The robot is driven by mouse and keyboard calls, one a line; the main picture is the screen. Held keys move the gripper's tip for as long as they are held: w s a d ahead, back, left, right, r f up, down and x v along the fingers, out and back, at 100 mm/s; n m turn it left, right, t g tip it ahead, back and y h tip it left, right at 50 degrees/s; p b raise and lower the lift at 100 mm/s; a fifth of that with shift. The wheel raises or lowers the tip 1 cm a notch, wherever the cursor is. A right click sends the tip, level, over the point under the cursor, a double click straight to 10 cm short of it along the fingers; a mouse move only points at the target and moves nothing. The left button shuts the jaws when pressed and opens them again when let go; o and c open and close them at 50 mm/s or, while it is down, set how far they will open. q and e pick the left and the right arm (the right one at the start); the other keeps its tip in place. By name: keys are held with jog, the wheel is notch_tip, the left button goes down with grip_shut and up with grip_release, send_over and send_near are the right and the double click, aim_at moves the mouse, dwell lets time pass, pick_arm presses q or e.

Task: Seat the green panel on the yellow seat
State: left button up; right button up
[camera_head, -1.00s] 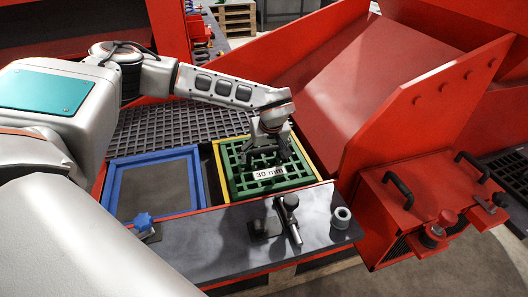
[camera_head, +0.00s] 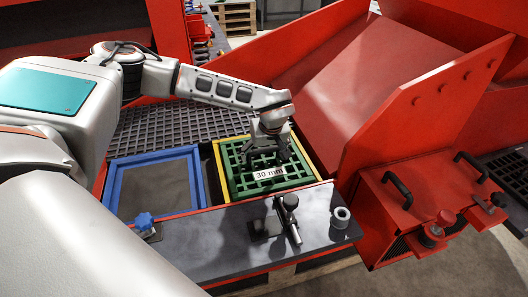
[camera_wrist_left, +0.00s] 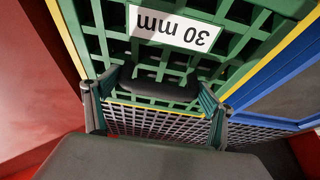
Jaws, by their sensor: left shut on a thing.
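The green panel (camera_head: 246,183) is a grid with a white "30 mm" label, and it lies within the yellow seat (camera_head: 219,172) in the head view. Yellow edges show along its left and far sides; I cannot tell whether it is fully down. My left gripper (camera_head: 266,158) is over the panel, shut on its dark handle. In the left wrist view the two fingers of the gripper (camera_wrist_left: 158,100) stand at either end of the handle (camera_wrist_left: 158,84), with the green panel (camera_wrist_left: 203,69) around it. My right gripper is not in view.
A dark front ledge (camera_head: 200,245) carries a blue knob (camera_head: 144,221), a clamp (camera_head: 289,215) and a grey bushing (camera_head: 341,216). A red chute wall (camera_head: 420,110) rises close on the right.

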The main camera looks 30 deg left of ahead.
pick_arm(q)
jog(key=shift+f, duration=0.2)
dwell(0.6)
jog(key=o, duration=2)
jog(key=shift+c, duration=0.2)
jog(key=shift+o, duration=0.6)
jog(key=shift+s+f, duration=0.1)
jog(key=shift+f, duration=0.05)
jog(key=v, duration=1.2)
